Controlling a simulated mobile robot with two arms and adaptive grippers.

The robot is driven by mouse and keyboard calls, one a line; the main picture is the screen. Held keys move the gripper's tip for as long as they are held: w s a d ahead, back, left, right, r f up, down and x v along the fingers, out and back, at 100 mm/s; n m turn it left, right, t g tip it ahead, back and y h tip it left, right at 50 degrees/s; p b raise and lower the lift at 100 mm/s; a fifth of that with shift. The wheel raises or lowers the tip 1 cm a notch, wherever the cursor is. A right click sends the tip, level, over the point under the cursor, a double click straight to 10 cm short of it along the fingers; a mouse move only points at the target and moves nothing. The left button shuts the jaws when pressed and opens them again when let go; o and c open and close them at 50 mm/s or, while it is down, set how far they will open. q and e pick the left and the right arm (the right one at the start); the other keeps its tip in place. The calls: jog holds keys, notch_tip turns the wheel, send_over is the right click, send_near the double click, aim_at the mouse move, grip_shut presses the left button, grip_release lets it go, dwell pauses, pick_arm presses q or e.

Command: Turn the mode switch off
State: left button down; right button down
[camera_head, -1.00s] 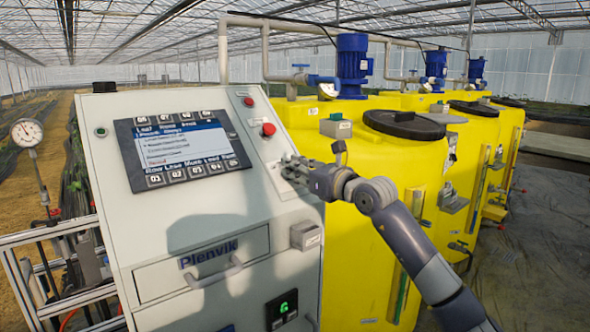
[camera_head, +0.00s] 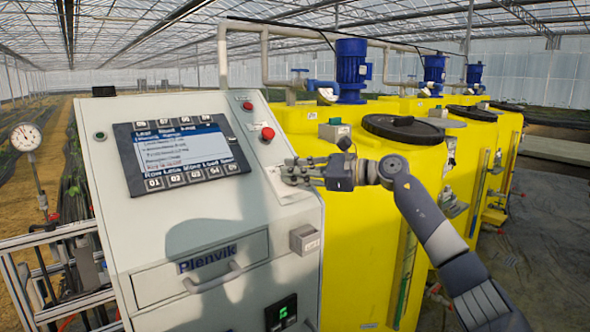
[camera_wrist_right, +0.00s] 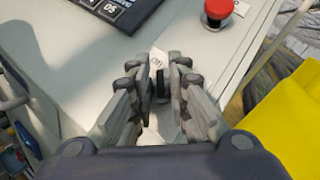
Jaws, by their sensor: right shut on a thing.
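The mode switch is a small dark knob (camera_wrist_right: 161,88) on the sloping face of the grey control cabinet (camera_head: 205,220). In the right wrist view it sits between the fingers, with a small white label (camera_wrist_right: 156,60) just beyond it. My right gripper (camera_wrist_right: 160,90) is shut on the knob. In the head view my right gripper (camera_head: 292,172) is at the panel's right side, below the red button, and its fingers hide the switch. Which position the switch points to cannot be made out. My left gripper is not in view.
A red mushroom button (camera_head: 267,133) stands out above the gripper; it also shows in the right wrist view (camera_wrist_right: 217,10). A display with buttons (camera_head: 180,155) lies to the left. A small grey box (camera_head: 305,239) juts out below. Yellow tanks (camera_head: 365,245) stand close on the right.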

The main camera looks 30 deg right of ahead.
jog(key=shift+r+n+g+y+p, duration=0.1)
jog(key=shift+n+g+y+p, duration=0.45)
jog(key=shift+n, duration=0.25)
jog(key=c, duration=1.7)
grip_release()
jog(key=shift+d, duration=0.1)
jog(key=shift+v, duration=5.95)
